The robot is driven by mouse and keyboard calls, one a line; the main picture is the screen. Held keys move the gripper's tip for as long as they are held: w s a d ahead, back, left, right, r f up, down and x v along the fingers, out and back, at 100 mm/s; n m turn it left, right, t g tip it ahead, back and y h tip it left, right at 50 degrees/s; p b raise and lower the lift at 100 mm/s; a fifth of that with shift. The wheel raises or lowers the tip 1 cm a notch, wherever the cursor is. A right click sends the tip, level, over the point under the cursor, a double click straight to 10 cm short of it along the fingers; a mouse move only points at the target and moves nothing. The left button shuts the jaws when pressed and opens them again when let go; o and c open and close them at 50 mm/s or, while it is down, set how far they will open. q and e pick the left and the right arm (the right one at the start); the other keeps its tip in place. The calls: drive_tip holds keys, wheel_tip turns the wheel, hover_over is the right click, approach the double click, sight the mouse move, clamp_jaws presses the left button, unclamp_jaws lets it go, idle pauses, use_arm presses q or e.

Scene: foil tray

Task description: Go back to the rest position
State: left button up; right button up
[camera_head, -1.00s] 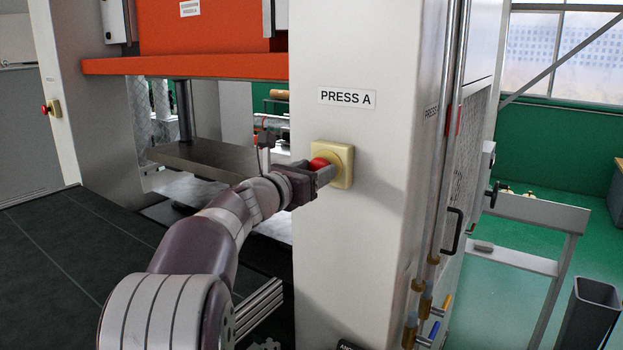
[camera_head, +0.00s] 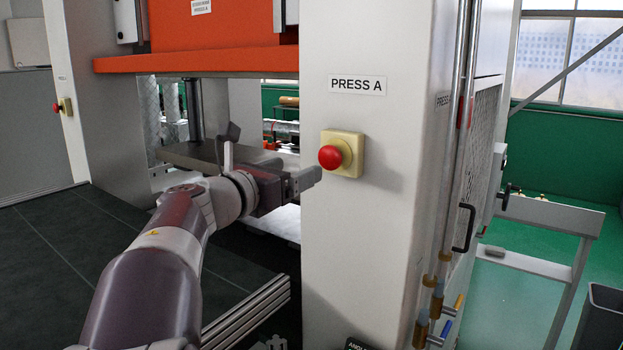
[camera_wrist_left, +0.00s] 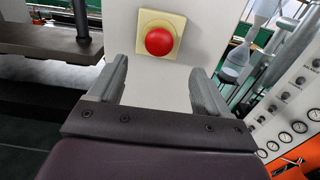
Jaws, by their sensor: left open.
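My left gripper (camera_head: 302,180) is in front of the white press column, to the left of and a little below the red button (camera_head: 330,157). In the left wrist view the two fingers of my left gripper (camera_wrist_left: 158,82) stand wide apart with nothing between them. The red button shows ahead of them in that view (camera_wrist_left: 159,41), on its yellow box (camera_wrist_left: 178,22), clear of the fingers. The yellow box also shows in the head view (camera_head: 352,153), under the PRESS A label (camera_head: 357,85). My right gripper is not in view.
The white press column (camera_head: 375,250) stands close by my left gripper. An orange press beam (camera_head: 200,63) is above a grey plate (camera_head: 185,155) at the left. A dark belt-like surface (camera_head: 60,250) lies at the lower left. Gas pipes run down the column's right side.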

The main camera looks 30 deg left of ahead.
use_arm(q)
drive_tip(key=shift+s+a, duration=0.1)
drive_tip(key=shift+s, duration=1.2)
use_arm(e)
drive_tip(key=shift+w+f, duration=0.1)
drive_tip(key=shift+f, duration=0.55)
